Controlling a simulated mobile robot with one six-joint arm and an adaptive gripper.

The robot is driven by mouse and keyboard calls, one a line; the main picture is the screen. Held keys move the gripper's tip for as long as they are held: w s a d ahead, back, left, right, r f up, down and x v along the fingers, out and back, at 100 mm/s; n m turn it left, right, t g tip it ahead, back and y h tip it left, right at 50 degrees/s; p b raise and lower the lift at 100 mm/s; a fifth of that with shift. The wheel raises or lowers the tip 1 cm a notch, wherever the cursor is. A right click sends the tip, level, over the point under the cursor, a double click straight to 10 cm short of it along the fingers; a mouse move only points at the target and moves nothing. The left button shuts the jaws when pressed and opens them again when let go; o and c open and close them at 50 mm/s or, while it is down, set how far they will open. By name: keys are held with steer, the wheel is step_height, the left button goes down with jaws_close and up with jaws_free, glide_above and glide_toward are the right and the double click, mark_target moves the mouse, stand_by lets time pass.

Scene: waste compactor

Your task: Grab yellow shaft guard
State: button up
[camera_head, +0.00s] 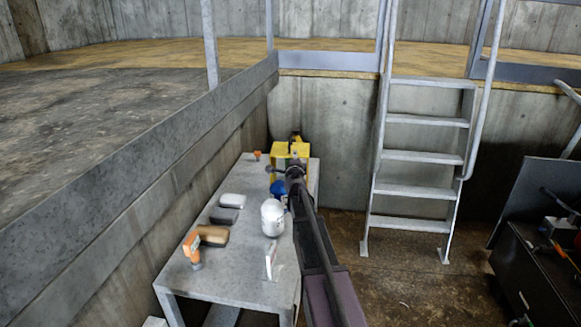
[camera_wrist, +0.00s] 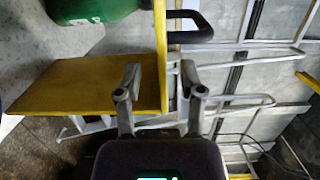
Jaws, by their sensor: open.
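The yellow shaft guard (camera_head: 302,149) stands at the far end of the grey table, partly hidden behind my arm. My gripper (camera_head: 291,160) is at it, small and hard to make out in the head view. In the wrist view the guard (camera_wrist: 85,85) shows as a broad yellow panel at left with a thin upright edge. My open gripper (camera_wrist: 161,82) has one finger on each side of that thin edge. The left finger overlaps the panel in the picture. I cannot tell whether either finger touches it. A black handle (camera_wrist: 195,28) sticks out to the right of the edge.
A green rounded object (camera_wrist: 95,10) is beside the guard. The grey table (camera_head: 225,285) also bears a white rounded container (camera_head: 272,218), an orange-and-black tool (camera_head: 192,248) and several small items. A concrete wall is close behind, and a metal ladder (camera_head: 420,157) stands right.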

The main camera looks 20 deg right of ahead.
steer(key=shift+x, duration=2.6)
steer(key=shift+a+r, duration=0.1)
steer(key=shift+a, duration=0.1)
jaws_close()
